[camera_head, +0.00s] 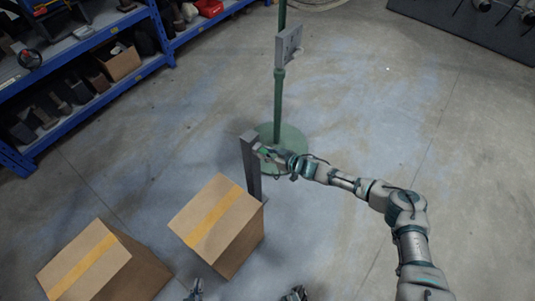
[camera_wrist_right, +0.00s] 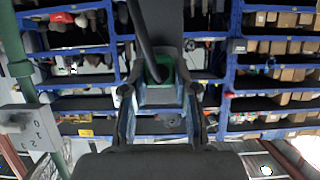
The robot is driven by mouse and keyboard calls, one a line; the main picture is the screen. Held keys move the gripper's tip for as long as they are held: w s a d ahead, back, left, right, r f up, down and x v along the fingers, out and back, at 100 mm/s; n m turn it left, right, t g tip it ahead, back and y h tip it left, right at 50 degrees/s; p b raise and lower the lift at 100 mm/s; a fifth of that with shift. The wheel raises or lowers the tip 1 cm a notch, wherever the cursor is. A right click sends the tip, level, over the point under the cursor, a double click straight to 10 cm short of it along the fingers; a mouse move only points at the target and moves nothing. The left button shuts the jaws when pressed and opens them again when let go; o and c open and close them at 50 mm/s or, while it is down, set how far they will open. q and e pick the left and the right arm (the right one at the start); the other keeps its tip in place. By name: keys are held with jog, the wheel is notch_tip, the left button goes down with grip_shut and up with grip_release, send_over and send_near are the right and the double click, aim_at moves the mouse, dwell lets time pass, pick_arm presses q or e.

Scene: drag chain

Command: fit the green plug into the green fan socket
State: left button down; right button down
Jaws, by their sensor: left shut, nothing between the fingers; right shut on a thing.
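My right gripper (camera_head: 270,154) is beside the top of a dark grey post (camera_head: 250,165). In the right wrist view my right gripper (camera_wrist_right: 160,120) is shut on the green plug (camera_wrist_right: 165,72). A dark cable or rod (camera_wrist_right: 143,40) crosses in front of the plug. The fan's green pole (camera_head: 279,95) stands just behind the post on a round green base (camera_head: 293,138). A grey control box (camera_head: 288,46) is fixed to the pole; it shows in the wrist view (camera_wrist_right: 30,128) with numbers on it. I cannot make out the green socket. I cannot identify my left gripper.
Two cardboard boxes (camera_head: 218,222) (camera_head: 100,268) stand on the floor left of and in front of the post. A blue shelf rack (camera_head: 28,160) with bins fills the upper left. The floor right of the fan is clear around my right arm.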

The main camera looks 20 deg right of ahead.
jog(key=c, duration=0.8)
grip_release()
jog(key=v, duration=1.1)
jog(key=shift+s+d+r, duration=0.15)
jog(key=shift+s+d, duration=0.1)
jog(key=shift+s, duration=0.05)
